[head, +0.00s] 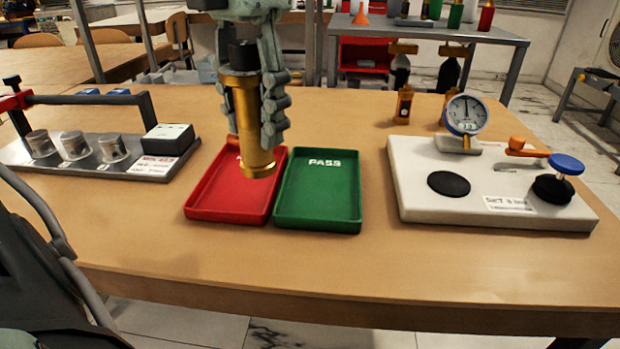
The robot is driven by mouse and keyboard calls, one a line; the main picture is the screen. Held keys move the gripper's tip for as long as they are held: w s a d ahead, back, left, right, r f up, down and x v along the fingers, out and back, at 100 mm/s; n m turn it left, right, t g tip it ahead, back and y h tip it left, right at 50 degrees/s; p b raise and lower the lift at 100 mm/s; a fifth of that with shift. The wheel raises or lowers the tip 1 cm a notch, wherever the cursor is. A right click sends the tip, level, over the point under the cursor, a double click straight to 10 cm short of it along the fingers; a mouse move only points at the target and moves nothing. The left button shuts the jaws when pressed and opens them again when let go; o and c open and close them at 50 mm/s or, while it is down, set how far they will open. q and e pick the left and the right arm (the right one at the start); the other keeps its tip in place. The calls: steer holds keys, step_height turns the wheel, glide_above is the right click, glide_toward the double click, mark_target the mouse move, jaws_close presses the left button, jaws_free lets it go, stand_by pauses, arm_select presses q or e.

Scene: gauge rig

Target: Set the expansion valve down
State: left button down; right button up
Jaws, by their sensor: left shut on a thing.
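My left gripper (254,118) hangs down from the top of the head view, its fingers shut around the expansion valve (255,160). The valve is a brass cylinder with a dark upper part, held about upright. Its lower end overlaps the right part of the red tray (212,203) in the picture and appears to be above it. The gripper's fingers hide part of the valve. The green tray (318,195), marked PASS, stands just right of the red one and looks empty. The red tray's label is mostly hidden. My right gripper is not in view.
A white test base (420,165) with a dial gauge (465,115), orange lever and blue knob stands at the right. Two brass-bodied valves (404,104) with black tops stand behind it. A metal fixture (100,170) lies at the left. The table front (300,262) is clear.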

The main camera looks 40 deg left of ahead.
arm_select(q)
steer(key=w+f, duration=0.6)
steer(key=w, duration=0.1)
steer(key=w+d+f, duration=0.1)
steer(key=w+f, duration=0.3)
steer(key=shift+d, duration=0.1)
steer(key=shift+f, duration=0.3)
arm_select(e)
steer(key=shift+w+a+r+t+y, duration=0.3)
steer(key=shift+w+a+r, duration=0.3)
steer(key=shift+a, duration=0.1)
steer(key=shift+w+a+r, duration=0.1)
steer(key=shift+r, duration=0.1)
arm_select(q)
steer(key=shift+f+b, duration=0.15)
steer(key=shift+b, duration=0.2)
steer(key=c, duration=0.8)
jaws_free()
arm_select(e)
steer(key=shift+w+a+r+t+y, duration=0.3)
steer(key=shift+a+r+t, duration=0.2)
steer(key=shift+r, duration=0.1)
